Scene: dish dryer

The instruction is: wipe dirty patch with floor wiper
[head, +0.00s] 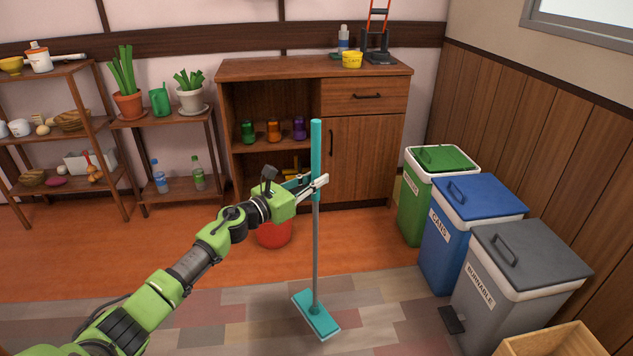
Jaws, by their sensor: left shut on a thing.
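The floor wiper (315,240) has a teal handle, a grey pole and a flat teal head (316,315). It stands nearly upright, with its head at the patterned grey and brown floor area in the lower middle. I cannot make out a dirty patch in this view. My right gripper is not in view.
A red bucket (274,233) is partly hidden behind my left arm. Green (412,213), blue (446,245) and grey (497,303) bins line the right wall. A wooden box (545,342) is at bottom right. A wooden cabinet (362,160) and shelves (70,130) stand at the back.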

